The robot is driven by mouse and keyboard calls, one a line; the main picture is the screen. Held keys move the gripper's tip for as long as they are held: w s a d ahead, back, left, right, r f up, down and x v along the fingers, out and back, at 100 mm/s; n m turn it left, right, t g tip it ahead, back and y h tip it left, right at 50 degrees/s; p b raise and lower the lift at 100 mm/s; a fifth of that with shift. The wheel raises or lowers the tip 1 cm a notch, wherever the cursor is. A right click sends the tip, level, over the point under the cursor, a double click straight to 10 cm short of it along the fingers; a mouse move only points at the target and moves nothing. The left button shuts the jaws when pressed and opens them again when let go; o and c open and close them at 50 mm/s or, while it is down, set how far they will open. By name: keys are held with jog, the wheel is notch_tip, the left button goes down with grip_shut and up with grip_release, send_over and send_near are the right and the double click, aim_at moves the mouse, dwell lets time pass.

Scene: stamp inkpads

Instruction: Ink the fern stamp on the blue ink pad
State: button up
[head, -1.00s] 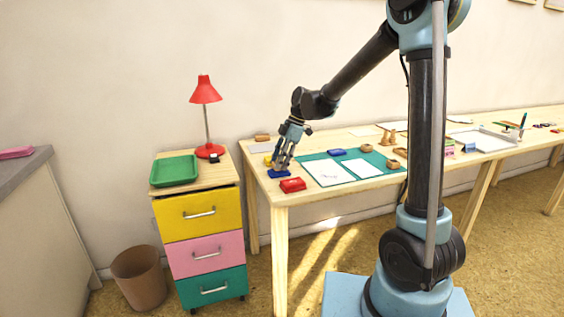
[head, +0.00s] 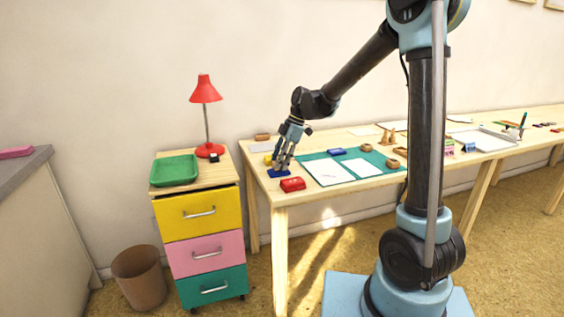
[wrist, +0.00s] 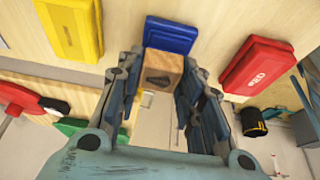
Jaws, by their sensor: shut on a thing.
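My gripper (head: 283,161) is at the near left corner of the table, over the blue ink pad (head: 279,173). In the wrist view my gripper (wrist: 161,66) is shut on the fern stamp (wrist: 161,78), a wooden block with a dark leaf picture on its face. The blue ink pad (wrist: 171,34) shows just past the stamp, which overlaps its near edge in the picture. I cannot tell whether the stamp touches the pad. The fingers hide the stamp in the head view.
The red ink pad (head: 292,184) and yellow ink pad (head: 268,160) lie close by on either side. A green mat (head: 312,157) with white papers is to the right. Left of the table stands a drawer unit (head: 201,232) with a green tray (head: 174,170) and red lamp (head: 205,89).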

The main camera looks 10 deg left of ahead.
jog(key=shift+r, duration=0.6)
dwell(0.3)
jog(key=shift+r, duration=2.75)
